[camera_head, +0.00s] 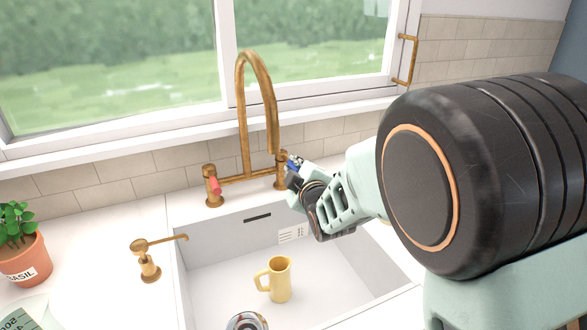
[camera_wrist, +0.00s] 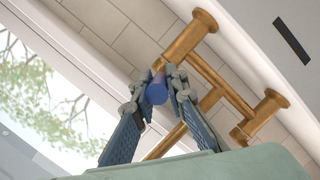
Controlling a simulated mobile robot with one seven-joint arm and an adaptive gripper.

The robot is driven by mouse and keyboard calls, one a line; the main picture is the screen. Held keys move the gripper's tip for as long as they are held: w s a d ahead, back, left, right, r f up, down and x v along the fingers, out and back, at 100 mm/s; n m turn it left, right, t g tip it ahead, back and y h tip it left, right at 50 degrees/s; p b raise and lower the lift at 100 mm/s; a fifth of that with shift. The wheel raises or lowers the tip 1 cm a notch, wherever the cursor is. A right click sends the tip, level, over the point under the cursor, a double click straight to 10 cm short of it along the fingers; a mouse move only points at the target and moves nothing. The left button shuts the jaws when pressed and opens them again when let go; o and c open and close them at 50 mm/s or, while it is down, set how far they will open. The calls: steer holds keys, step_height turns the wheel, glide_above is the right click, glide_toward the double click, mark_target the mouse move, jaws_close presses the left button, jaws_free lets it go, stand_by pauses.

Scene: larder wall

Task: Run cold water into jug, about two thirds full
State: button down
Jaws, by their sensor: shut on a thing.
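A yellow jug (camera_head: 281,282) stands upright in the white sink, handle to the left. Its inside and any water level cannot be made out. The brass tap (camera_head: 243,110) arches above, its spout end over the sink behind the jug; I see no stream of water. The red-marked handle (camera_head: 216,187) is on the tap's left side. My gripper (camera_head: 291,169) is at the tap's right side, shut on the blue handle (camera_wrist: 157,91). In the wrist view that handle sits between the fingertips, and the brass valve body (camera_wrist: 196,35) shows behind it.
The sink (camera_head: 225,275) has free floor around the jug; a round metal fitting (camera_head: 246,321) lies at the front. A brass soap dispenser (camera_head: 149,262) stands left of the sink, and a potted basil (camera_head: 22,258) farther left. The window (camera_head: 110,70) is close behind the tap.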

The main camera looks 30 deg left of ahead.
steer(key=c, duration=1.9)
jaws_free()
steer(key=shift+s+d, duration=0.1)
steer(key=shift+s, duration=0.05)
steer(key=v, duration=1.1)
steer(key=shift+s+d, duration=0.25)
steer(key=shift+s, duration=0.05)
steer(key=shift+r, duration=0.1)
